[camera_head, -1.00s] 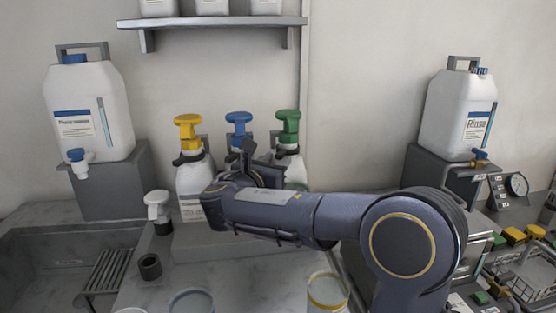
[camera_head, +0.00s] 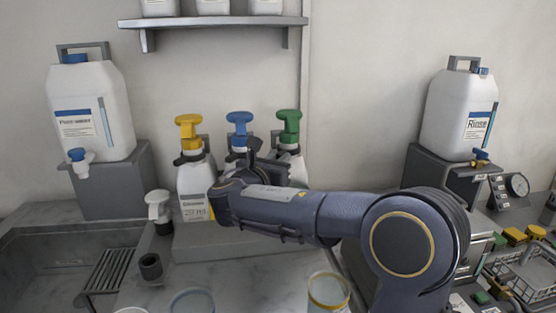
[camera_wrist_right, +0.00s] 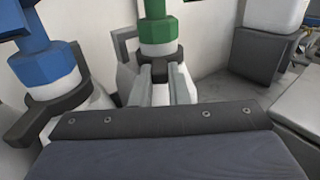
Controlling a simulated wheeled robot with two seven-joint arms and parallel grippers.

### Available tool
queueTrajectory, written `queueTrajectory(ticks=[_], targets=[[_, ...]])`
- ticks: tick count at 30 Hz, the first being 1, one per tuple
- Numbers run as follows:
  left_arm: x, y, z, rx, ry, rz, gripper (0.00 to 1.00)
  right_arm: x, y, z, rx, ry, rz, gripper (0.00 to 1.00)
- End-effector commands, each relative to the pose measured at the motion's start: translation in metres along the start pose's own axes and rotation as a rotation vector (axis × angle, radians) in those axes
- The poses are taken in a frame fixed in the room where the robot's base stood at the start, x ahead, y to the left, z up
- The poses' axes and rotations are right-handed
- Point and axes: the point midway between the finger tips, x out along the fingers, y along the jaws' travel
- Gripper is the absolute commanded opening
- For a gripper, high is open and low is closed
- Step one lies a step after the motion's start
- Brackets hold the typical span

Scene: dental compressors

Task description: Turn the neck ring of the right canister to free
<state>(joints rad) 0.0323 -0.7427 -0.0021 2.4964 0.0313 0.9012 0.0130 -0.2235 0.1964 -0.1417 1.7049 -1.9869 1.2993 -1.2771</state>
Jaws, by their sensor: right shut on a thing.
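The right canister (camera_head: 299,172) is white with a green pump head (camera_head: 289,122) and stands at the right end of the row of three. Its dark neck ring (camera_wrist_right: 160,67) sits below the green collar in the wrist view. My right gripper (camera_wrist_right: 160,80) is shut on the neck ring, with its two pale fingers on either side of the ring's front part. In the head view my right gripper (camera_head: 254,150) and arm hide the lower part of the canister. My left gripper is not in view.
The blue-pump canister (camera_head: 238,130) stands close at the left, its dark ring (camera_wrist_right: 45,110) near my wrist. The yellow-pump canister (camera_head: 194,180) stands further left. A wall shelf (camera_head: 212,21) hangs above. Cups (camera_head: 329,292) stand in front on the counter.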

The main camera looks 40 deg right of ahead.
Motion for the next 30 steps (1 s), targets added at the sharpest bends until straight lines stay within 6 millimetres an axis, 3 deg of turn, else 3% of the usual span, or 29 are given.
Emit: queueTrajectory(ticks=[14,30], targets=[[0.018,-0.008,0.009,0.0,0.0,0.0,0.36,0.003,-0.021,-0.004,0.004,-0.001,0.282,0.0],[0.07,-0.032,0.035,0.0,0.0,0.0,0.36,0.021,-0.048,-0.006,0.003,-0.004,0.791,0.0]])
